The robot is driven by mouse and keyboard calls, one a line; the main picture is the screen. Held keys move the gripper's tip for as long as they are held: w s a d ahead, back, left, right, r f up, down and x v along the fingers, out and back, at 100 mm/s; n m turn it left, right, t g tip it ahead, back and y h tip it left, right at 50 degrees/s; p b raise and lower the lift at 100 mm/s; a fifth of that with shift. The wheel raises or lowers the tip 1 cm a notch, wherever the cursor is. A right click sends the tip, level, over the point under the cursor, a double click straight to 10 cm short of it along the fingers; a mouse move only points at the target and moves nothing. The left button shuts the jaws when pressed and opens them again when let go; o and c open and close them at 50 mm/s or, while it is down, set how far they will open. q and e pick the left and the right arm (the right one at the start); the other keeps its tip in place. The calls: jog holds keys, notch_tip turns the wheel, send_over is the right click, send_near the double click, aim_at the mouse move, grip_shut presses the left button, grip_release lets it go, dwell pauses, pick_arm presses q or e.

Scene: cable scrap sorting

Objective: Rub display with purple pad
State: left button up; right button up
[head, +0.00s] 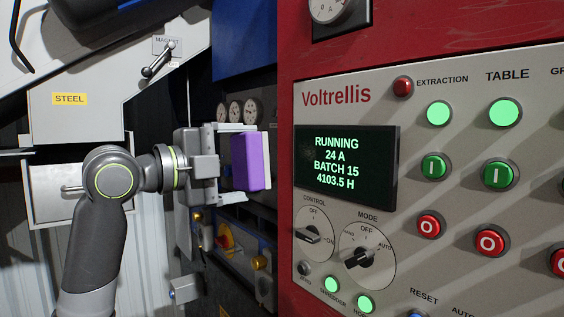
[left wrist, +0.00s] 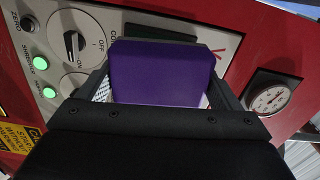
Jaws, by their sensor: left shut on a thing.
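The purple pad (head: 247,161) is a block held between the fingers of my left gripper (head: 238,163), which is shut on it. In the head view the pad is to the left of the display (head: 346,168), level with it and apart from it in the picture. The display is dark with green text reading RUNNING, 24 A, BATCH 15, 4103.5 H. In the left wrist view the pad (left wrist: 158,72) fills the middle, and only a dark strip of the display (left wrist: 160,33) shows above it. My right gripper is in neither view.
Below the display are the CONTROL knob (head: 313,232) and the MODE knob (head: 366,255). To its right are green buttons (head: 434,167) and red buttons (head: 429,226). A gauge (left wrist: 268,98) shows in the left wrist view. Dark machinery with small gauges (head: 235,111) stands behind my gripper.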

aim_at(316, 149)
pick_arm(q)
jog(key=shift+d+r, duration=0.1)
dwell(0.5)
jog(key=shift+w+d+r, duration=0.1)
jog(key=shift+w+d, duration=0.1)
jog(key=shift+r+p+x, duration=0.25)
jog(key=shift+p+x, duration=0.15)
jog(key=shift+x, duration=0.6)
jog(key=shift+r+p+x, duration=0.2)
jog(key=shift+p+x, duration=0.2)
jog(key=shift+x, duration=0.6)
jog(key=shift+r+p+x, duration=0.25)
jog(key=shift+p+x, duration=0.15)
jog(key=shift+x, duration=0.6)
jog(key=shift+x, duration=1)
jog(key=shift+s+d, duration=0.1)
jog(key=shift+s+d+f+b, duration=0.1)
jog(key=shift+s+d+b, duration=0.35)
jog(key=shift+s, duration=0.25)
jog(key=shift+s+d+b, duration=0.3)
jog(key=shift+s+d, duration=0.2)
jog(key=shift+s, duration=0.2)
jog(key=shift+s+d, duration=0.1)
jog(key=shift+s, duration=0.1)
jog(key=shift+d, duration=0.15)
